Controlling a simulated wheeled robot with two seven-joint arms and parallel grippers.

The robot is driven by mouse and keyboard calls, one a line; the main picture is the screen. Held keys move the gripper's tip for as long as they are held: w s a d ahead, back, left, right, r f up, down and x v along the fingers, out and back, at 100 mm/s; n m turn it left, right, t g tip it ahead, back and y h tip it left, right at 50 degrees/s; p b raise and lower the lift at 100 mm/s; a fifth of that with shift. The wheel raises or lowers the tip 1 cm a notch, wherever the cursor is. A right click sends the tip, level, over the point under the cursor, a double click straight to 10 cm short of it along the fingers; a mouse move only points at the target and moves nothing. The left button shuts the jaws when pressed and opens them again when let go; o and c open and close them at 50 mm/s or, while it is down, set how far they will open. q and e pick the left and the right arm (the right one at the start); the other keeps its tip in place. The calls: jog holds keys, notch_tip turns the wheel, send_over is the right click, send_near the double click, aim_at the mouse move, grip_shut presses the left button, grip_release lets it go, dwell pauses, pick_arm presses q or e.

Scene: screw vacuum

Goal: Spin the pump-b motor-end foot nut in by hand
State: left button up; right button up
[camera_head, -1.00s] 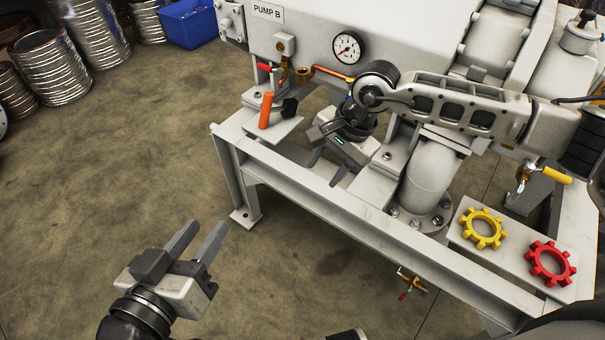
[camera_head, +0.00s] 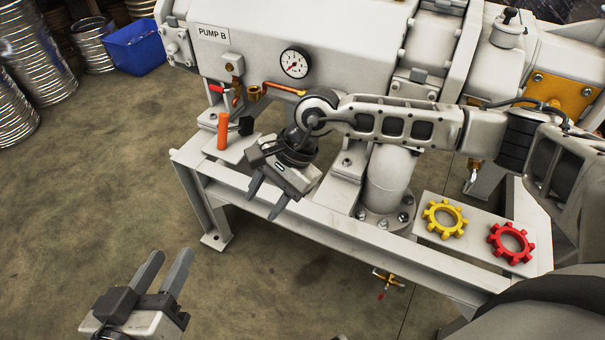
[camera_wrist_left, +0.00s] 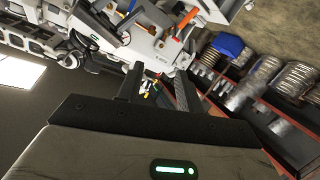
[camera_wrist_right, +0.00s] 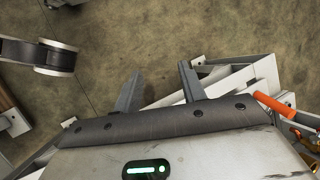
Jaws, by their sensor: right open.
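The pump body labelled PUMP B (camera_head: 260,40) stands on a grey steel frame (camera_head: 300,226). A foot bolt or nut (camera_head: 347,161) shows on the foot beside the vertical pipe; I cannot tell which fastener is the motor-end foot nut. My right gripper (camera_head: 262,206) is open and empty, its fingers pointing down over the frame's front beam. In the right wrist view its fingers (camera_wrist_right: 158,85) are apart with floor between them. My left gripper (camera_head: 168,260) is open and empty over the floor, left of the frame. Its fingers (camera_wrist_left: 157,85) also show apart in the left wrist view.
An orange-handled part (camera_head: 222,131) stands on the frame's left corner, close to my right gripper. A yellow toothed ring (camera_head: 430,225) and a red one (camera_head: 495,243) lie on a plate at right. A gauge (camera_head: 294,63) faces forward.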

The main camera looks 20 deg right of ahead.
jog(key=w+d+n+t+h, duration=0.2)
jog(key=w+d+h, duration=0.3)
jog(key=d, duration=0.5)
pick_arm(q)
notch_tip(320, 180, down, 14)
jog(key=s+a+g+y+b, duration=0.2)
jog(key=g+y, duration=0.1)
jog(key=g, duration=0.1)
pick_arm(e)
jog(key=n+t+h, duration=0.1)
jog(key=n+h, duration=0.1)
jog(key=h, duration=0.2)
send_near(347, 161)
jog(key=b+x, duration=0.4)
jog(key=x, duration=0.2)
jog(key=shift+d+f, duration=0.15)
jog(key=shift+f, duration=0.15)
jog(key=shift+w+f, duration=0.15)
jog(key=shift+f, duration=0.15)
jog(key=shift+w+d+f+b, duration=0.1)
jog(key=shift+d+f+b, duration=0.05)
jog(key=shift+b, duration=0.15)
pick_arm(q)
jog(key=r+t, duration=0.1)
jog(key=d+r+t+h, duration=0.1)
jog(key=w+r+h, duration=0.1)
jog(key=shift+d+r+m+t, duration=0.15)
jog(key=shift+m+t, duration=0.25)
